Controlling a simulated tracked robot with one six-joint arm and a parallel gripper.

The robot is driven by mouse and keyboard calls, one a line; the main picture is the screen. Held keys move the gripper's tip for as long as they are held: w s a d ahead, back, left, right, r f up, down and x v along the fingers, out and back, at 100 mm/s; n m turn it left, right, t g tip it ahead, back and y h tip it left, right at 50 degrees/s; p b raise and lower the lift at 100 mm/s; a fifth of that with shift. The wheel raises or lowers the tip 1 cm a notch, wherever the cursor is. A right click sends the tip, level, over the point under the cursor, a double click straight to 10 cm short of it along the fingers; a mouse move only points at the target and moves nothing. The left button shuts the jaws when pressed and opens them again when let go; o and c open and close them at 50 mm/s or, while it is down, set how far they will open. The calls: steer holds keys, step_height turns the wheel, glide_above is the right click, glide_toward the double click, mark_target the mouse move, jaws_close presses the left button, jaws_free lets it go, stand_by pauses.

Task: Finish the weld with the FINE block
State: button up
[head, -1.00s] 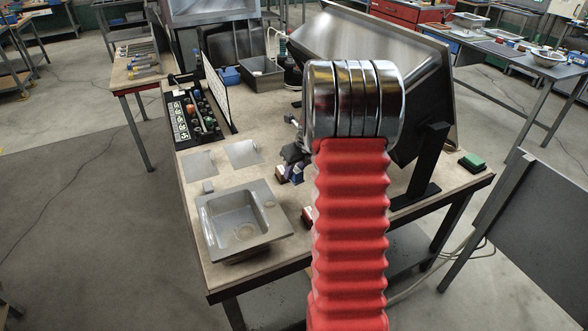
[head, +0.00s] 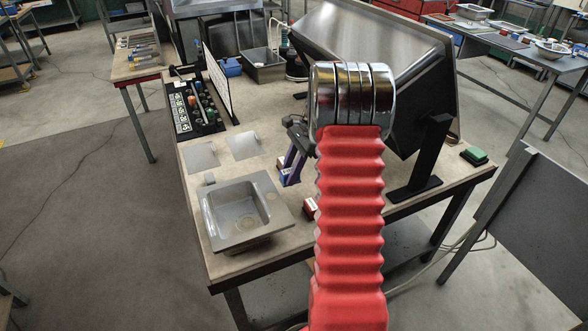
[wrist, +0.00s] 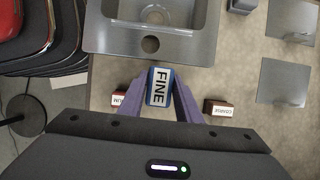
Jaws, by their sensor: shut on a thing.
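The FINE block (wrist: 161,87), blue with a white label, is between the purple fingers of my gripper (wrist: 160,92) in the wrist view. My gripper is shut on it, the label facing the camera. In the head view my gripper (head: 290,172) is right of the small grey sink (head: 272,218), partly behind my red arm. Whether the block is clear of the bench I cannot tell. The sink's flat rim with a round hole (wrist: 150,45) lies just beyond the block in the wrist view. The weld itself is too small to make out.
A red block (wrist: 117,99), label partly hidden, is left of my fingers, and the brown COARSE block (wrist: 219,108) is right of them. Two flat metal plates (head: 242,145) lie behind the sink.

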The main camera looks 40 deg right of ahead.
steer(key=a+n+g, duration=0.1)
steer(key=n, duration=0.1)
steer(key=a+n+g, duration=0.1)
steer(key=a+n, duration=0.1)
steer(key=n, duration=0.1)
steer(key=a+n+g, duration=0.1)
steer(key=n, duration=0.1)
steer(key=shift+w+a+r+n, duration=0.25)
steer(key=shift+a+r+n, duration=0.1)
steer(key=shift+n, duration=0.05)
steer(key=a+n, duration=0.2)
steer(key=a+n+g+h, duration=0.1)
steer(key=a+n, duration=0.1)
steer(key=n, duration=0.1)
steer(key=w+a+r+n+g+h, duration=0.1)
steer(key=a+n, duration=0.1)
steer(key=n, duration=0.1)
steer(key=shift+a+r, duration=0.1)
steer(key=shift+a, duration=0.05)
steer(key=w+a+n+h, duration=0.1)
steer(key=w+a+n, duration=0.1)
steer(key=a, duration=0.5)
steer(key=w+a+f+n+g+h, duration=0.1)
steer(key=w+a+n, duration=0.1)
steer(key=a, duration=0.4)
steer(key=shift+a+n, duration=0.35)
steer(key=shift+n, duration=0.45)
